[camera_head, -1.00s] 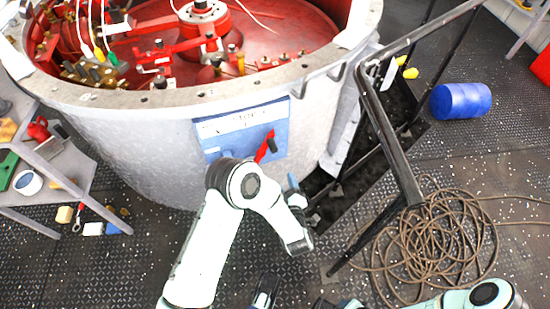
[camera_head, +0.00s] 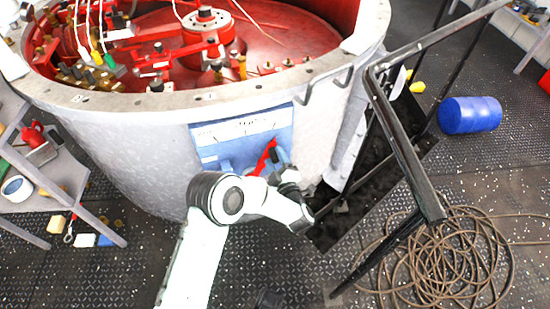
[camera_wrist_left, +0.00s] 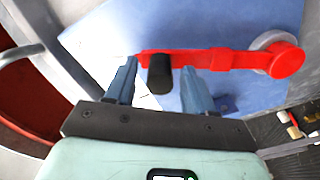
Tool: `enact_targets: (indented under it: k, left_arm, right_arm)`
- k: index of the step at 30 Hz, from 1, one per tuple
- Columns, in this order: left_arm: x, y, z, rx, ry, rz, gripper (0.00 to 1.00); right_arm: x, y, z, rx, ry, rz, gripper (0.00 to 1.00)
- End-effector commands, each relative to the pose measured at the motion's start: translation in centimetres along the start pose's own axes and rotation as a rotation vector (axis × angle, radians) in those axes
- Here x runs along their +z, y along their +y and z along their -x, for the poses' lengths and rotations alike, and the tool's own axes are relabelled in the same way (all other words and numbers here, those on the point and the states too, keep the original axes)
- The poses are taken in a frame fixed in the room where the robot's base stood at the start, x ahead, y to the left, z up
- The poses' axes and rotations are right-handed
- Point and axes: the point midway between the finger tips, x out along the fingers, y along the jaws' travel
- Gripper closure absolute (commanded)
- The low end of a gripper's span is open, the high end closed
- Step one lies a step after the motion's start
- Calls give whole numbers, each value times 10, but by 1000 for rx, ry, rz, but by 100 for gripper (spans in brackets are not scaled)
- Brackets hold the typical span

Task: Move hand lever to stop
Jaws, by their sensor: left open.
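The red hand lever (camera_head: 262,160) sits on a blue panel (camera_head: 208,150) on the side of the large grey drum, tilted in the head view. In the left wrist view the red lever (camera_wrist_left: 225,60) runs from a round pivot at right to a black knob (camera_wrist_left: 160,74). My left gripper (camera_head: 284,160) is at the panel, its fingers partly hidden by its wrist. In the wrist view its open blue fingers (camera_wrist_left: 159,68) stand on either side of the knob, with gaps visible. My right gripper is out of view.
A black railing (camera_head: 405,160) stands right of the drum above a dark floor opening. A coiled hose (camera_head: 445,265) and blue barrel (camera_head: 470,114) lie farther right. A grey shelf (camera_head: 60,178) with tools stands at left. The drum's rim (camera_head: 200,98) is above the panel.

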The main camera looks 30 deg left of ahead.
Motion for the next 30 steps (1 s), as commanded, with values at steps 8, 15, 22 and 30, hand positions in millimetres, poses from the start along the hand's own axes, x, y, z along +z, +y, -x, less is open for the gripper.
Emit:
enact_targets:
  k: [8, 15, 22, 30]
  left_arm:
    - [0, 0, -14, 0, 0, -1, 46]
    - [0, 0, -14, 0, 0, -1, 63]
    - [0, 0, -14, 0, -1, -1, 100]
    - [-26, -7, -22, 0, 4, 122, 100]
  right_arm:
    - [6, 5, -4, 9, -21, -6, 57]
    - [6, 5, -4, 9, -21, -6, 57]
    - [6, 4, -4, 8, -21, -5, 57]
    - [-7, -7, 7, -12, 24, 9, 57]
